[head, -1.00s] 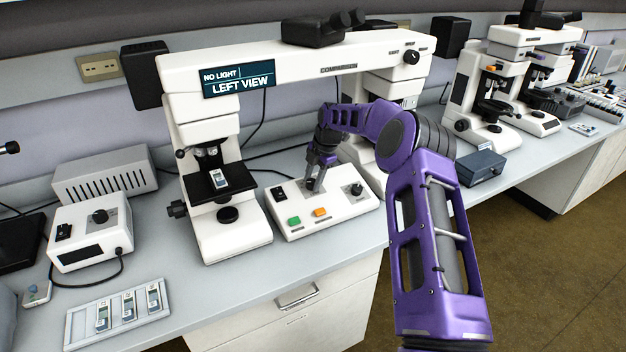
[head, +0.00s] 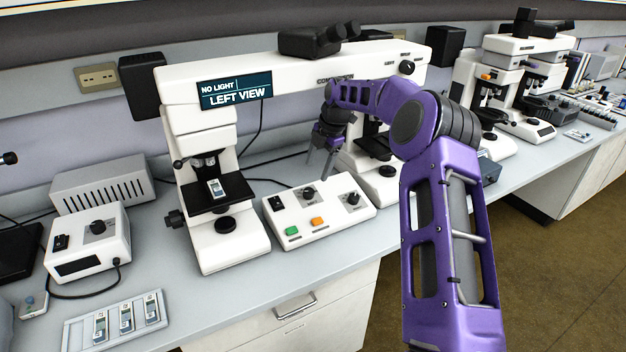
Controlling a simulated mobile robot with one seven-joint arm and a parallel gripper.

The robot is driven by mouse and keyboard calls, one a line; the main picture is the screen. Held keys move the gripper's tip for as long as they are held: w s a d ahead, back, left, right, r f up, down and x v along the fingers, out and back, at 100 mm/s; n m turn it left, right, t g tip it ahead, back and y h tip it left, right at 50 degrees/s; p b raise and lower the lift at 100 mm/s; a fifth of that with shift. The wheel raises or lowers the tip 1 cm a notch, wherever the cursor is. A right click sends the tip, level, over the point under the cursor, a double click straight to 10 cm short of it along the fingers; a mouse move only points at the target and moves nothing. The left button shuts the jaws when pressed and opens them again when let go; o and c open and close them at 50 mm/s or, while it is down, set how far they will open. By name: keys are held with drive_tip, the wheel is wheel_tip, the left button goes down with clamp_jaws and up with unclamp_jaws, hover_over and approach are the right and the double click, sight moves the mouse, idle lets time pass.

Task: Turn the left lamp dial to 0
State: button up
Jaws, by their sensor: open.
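The white control box (head: 330,225) stands on the bench between the two columns of the comparison microscope (head: 185,110). It carries two black dials, a left dial (head: 308,194) and a right dial (head: 352,199). The pointer setting of the left dial is too small to read. The microscope's display (head: 236,91) reads "NO LIGHT" and "LEFT VIEW". My gripper (head: 318,168) is open and empty, pointing down above and behind the left dial, apart from it.
The box also has a black switch (head: 276,203), a green button (head: 292,231) and an orange button (head: 317,222). A lamp supply unit (head: 90,252) with its own dial (head: 98,227) and a slide tray (head: 72,335) are at left. Bench in front of the box is clear.

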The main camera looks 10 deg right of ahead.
drive_tip(key=v, duration=0.7)
drive_tip(key=shift+r+p, duration=0.35)
drive_tip(key=shift+r, duration=0.05)
drive_tip(key=shift+s+d, duration=0.1)
